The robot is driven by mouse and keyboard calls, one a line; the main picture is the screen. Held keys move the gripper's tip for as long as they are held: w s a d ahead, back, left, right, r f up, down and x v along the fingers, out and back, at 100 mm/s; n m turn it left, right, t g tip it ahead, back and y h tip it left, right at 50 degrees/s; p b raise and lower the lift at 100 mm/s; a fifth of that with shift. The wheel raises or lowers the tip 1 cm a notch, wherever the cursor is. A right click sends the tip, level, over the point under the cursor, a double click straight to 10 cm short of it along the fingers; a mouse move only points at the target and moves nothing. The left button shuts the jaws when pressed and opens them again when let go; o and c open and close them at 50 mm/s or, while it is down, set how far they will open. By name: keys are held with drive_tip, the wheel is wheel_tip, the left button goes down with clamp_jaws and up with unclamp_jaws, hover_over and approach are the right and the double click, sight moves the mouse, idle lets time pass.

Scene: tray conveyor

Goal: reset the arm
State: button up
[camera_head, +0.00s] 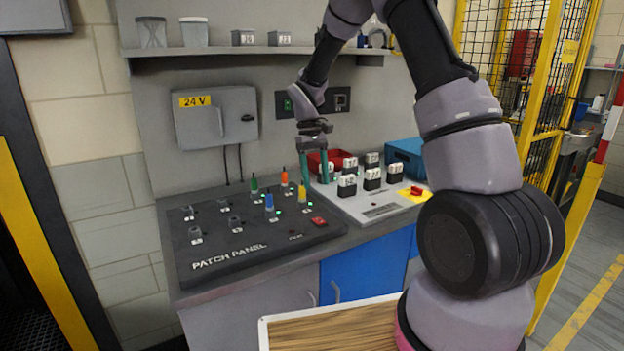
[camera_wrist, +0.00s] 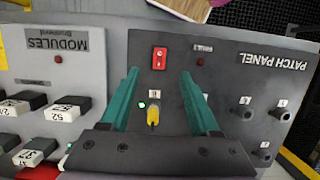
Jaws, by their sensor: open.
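My gripper (camera_head: 313,182) hangs with its teal fingers pointing down, over the right edge of the dark patch panel (camera_head: 225,262). It is open and empty. In the wrist view its fingers (camera_wrist: 160,80) stand apart on either side of a yellow plug (camera_wrist: 153,115), which sits in the panel and is not gripped. In the head view the yellow plug (camera_head: 302,192) stands just left of the fingers. An orange plug (camera_head: 284,178), a green plug (camera_head: 254,184) and a blue plug (camera_head: 269,203) also stand in the panel. Green lights show beside several plugs.
A module board (camera_head: 380,211) with several black-and-white blocks lies right of the panel. Behind it are a red bin (camera_head: 318,157) and a blue bin (camera_head: 404,150). A shelf (camera_head: 250,51) and a 24 V box (camera_head: 215,118) are on the wall. A wood-topped surface (camera_head: 335,328) is in front.

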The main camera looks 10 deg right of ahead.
drive_tip(key=s+d+r+m+t+y, duration=0.1)
drive_tip(key=s+d+r+m+t, duration=0.2)
drive_tip(key=s+r, duration=0.65)
drive_tip(key=s+d+r+m+t+y, duration=0.15)
drive_tip(key=s+r+t, duration=0.35)
drive_tip(key=r, duration=0.8)
drive_tip(key=s+d+r+m+t, duration=0.2)
drive_tip(key=s+r+m, duration=0.1)
drive_tip(key=s, duration=0.7)
drive_tip(key=shift+y, duration=0.25)
